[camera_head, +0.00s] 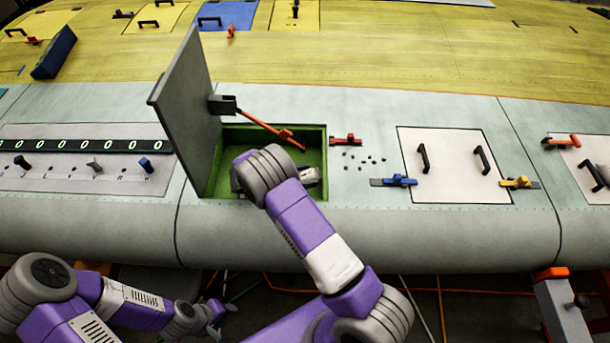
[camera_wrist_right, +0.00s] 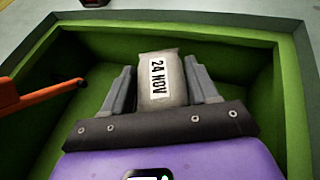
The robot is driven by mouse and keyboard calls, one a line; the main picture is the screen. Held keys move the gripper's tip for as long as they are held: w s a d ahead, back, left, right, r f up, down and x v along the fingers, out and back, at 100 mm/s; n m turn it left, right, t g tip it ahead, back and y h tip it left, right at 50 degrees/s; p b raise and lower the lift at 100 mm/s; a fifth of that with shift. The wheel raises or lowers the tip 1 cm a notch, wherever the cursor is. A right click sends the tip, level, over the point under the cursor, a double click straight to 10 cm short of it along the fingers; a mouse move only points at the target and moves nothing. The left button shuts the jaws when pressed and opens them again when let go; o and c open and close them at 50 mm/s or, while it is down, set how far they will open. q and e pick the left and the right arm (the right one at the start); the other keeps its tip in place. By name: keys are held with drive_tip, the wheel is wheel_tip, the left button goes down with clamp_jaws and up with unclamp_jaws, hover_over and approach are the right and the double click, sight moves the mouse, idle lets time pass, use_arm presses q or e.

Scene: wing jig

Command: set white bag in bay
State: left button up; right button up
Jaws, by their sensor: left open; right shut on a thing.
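The white bag (camera_wrist_right: 176,97), greyish white with a "24 NOV" label, is between the two fingers of my right gripper (camera_wrist_right: 160,80). The right gripper (camera_head: 308,176) is shut on the bag and is inside the open green-lined bay (camera_head: 228,178). The bay's green walls and floor also surround the bag in the right wrist view (camera_wrist_right: 255,75). Whether the bag touches the bay floor I cannot tell. In the head view my right arm hides part of the bay. My left gripper (camera_head: 222,311) is open and empty, low in front of the wing edge.
The bay's grey door (camera_head: 186,110) stands open on the left, with an orange strut (camera_head: 262,125) reaching over the bay. A red latch (camera_head: 346,140) sits to the right. A closed white panel (camera_head: 452,165) has blue and yellow latches. A blue block (camera_head: 54,52) lies at far left.

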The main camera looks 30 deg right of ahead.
drive_tip(key=shift+f+b, duration=0.45)
drive_tip(key=shift+f, duration=0.15)
drive_tip(key=o, duration=1.2)
drive_tip(key=shift+c, duration=0.2)
drive_tip(key=shift+r, duration=0.1)
drive_tip(key=shift+r+p, duration=0.25)
drive_tip(key=shift+p, duration=0.05)
drive_tip(key=v, duration=0.7)
drive_tip(key=shift+a+r+b, duration=0.2)
drive_tip(key=shift+r+b, duration=0.1)
drive_tip(key=shift+b, duration=0.05)
